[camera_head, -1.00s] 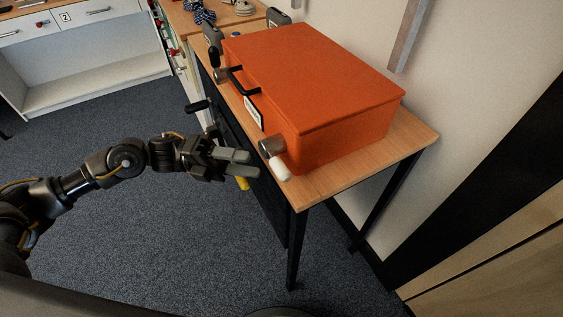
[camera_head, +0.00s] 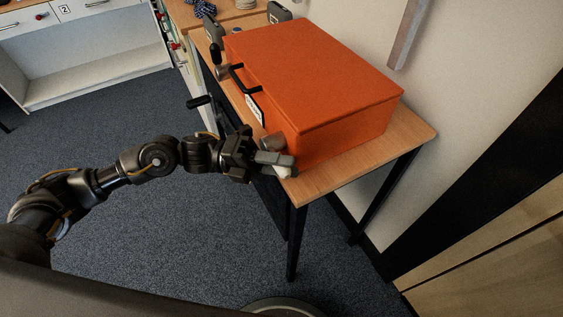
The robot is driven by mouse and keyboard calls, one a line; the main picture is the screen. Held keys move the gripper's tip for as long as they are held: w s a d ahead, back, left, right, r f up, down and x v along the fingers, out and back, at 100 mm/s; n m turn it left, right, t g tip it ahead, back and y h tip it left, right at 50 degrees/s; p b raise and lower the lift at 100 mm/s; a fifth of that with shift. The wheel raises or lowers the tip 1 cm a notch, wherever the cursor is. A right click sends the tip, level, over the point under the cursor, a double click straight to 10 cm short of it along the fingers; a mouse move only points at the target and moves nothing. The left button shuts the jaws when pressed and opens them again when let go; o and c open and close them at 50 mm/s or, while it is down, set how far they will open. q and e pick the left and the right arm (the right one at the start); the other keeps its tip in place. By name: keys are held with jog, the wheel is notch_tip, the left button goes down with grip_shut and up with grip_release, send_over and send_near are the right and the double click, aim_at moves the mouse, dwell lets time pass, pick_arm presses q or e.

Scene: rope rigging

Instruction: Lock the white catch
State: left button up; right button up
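The orange case (camera_head: 315,85) lies closed on a wooden bench, its black handle (camera_head: 237,78) on the front side. The white catch (camera_head: 284,174) is at the near end of that front, below a grey metal barrel (camera_head: 271,142). My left gripper (camera_head: 279,163) is at the white catch, its fingers overlapping it and hiding most of it. I cannot tell whether the fingers are closed on it. A second catch with a black lever (camera_head: 215,53) points up at the far end of the front. My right gripper is not in view.
The bench top (camera_head: 400,150) is bare to the right of the case. Grey devices (camera_head: 279,13) and a blue patterned rope (camera_head: 205,8) lie beyond the case. A wall stands close behind it. A black crank handle (camera_head: 199,102) sticks out below the bench front.

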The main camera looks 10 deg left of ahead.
pick_arm(q)
grip_shut()
jog(key=shift+r+n+h, duration=0.25)
jog(key=shift+n+h, duration=0.25)
jog(key=shift+n, duration=0.1)
jog(key=shift+r+n+t+h+b, duration=0.35)
jog(key=shift+n+t+h, duration=0.15)
jog(key=shift+n, duration=0.2)
jog(key=shift+w+a+r+n+t+h, duration=0.1)
jog(key=shift+r+n+t+h, duration=0.25)
jog(key=shift+n, duration=0.25)
jog(key=shift+w+a+r+n+t+h, duration=0.1)
jog(key=shift+r+n+t+h, duration=0.1)
jog(key=shift+n+h, duration=0.35)
jog(key=shift+r+n, duration=0.15)
jog(key=shift+n, duration=0.3)
jog(key=shift+w+a+r+n+t+h+p, duration=0.15)
jog(key=shift+n+t+h, duration=0.1)
jog(key=shift+n+t, duration=0.25)
jog(key=shift+w+d+r+n+t+h+p, duration=0.15)
jog(key=shift+n+t+h, duration=0.1)
jog(key=shift+n+t, duration=0.25)
jog(key=shift+s+a, duration=0.1)
jog(key=shift+a, duration=0.05)
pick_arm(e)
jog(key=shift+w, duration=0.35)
